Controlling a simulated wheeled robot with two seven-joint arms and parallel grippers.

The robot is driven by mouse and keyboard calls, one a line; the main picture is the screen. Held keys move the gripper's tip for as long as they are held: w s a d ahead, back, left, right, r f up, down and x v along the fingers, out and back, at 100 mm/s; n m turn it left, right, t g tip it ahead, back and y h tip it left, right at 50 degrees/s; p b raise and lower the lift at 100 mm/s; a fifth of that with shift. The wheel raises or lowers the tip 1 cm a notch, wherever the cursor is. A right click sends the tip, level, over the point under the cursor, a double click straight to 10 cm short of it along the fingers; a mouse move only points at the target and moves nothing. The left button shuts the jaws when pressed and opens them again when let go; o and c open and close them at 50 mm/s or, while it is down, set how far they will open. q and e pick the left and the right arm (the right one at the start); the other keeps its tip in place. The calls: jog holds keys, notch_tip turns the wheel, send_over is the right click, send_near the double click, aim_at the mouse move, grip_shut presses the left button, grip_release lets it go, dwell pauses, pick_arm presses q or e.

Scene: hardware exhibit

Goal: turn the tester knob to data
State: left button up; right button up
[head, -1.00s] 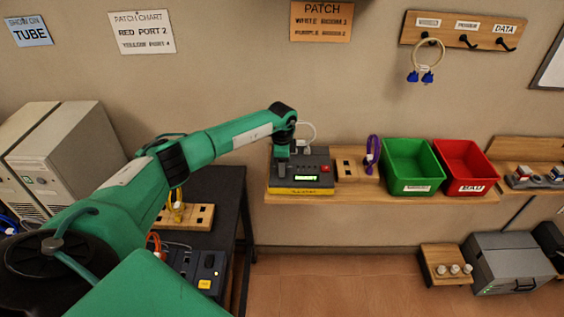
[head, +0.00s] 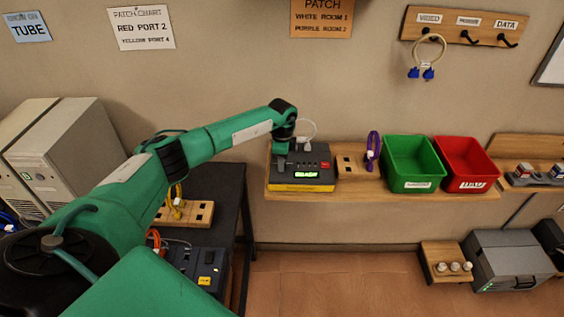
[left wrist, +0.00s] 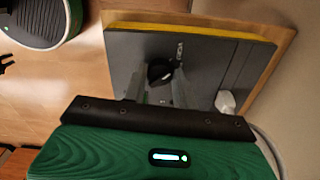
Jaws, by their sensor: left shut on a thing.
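The tester (head: 318,163) is a dark grey box with a yellow lower edge, a lit green display and a red button, on the wall shelf. It also shows in the left wrist view (left wrist: 228,70). Its black knob (left wrist: 160,70) sits between the two fingers of my left gripper (left wrist: 157,86), which is shut on it. In the head view my left gripper (head: 282,157) comes down on the tester's left side and hides the knob. The display text and the knob's setting are too small to read. My right gripper is not in view.
A white plug (left wrist: 226,101) with a cable is on the tester, close beside the gripper. On the shelf (head: 390,193), a wooden socket block (head: 348,166), purple cable (head: 373,150), green bin (head: 415,160) and red bin (head: 465,163) stand to the right.

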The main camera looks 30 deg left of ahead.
pick_arm(q)
jog(key=m+b, duration=0.3)
jog(key=m, duration=0.2)
jog(key=shift+f, duration=0.1)
jog(key=m+b, duration=0.2)
jog(key=m, duration=0.2)
jog(key=shift+m, duration=0.3)
jog(key=m+b, duration=0.2)
jog(key=m, duration=0.2)
jog(key=shift+m+b, duration=0.3)
jog(key=shift+b, duration=0.1)
jog(key=m+b, duration=0.1)
jog(key=m, duration=0.3)
jog(key=shift+b, duration=0.4)
jog(key=shift+r+m, duration=0.2)
jog(key=shift+m, duration=0.1)
jog(key=o, duration=1)
jog(key=shift+f, duration=0.1)
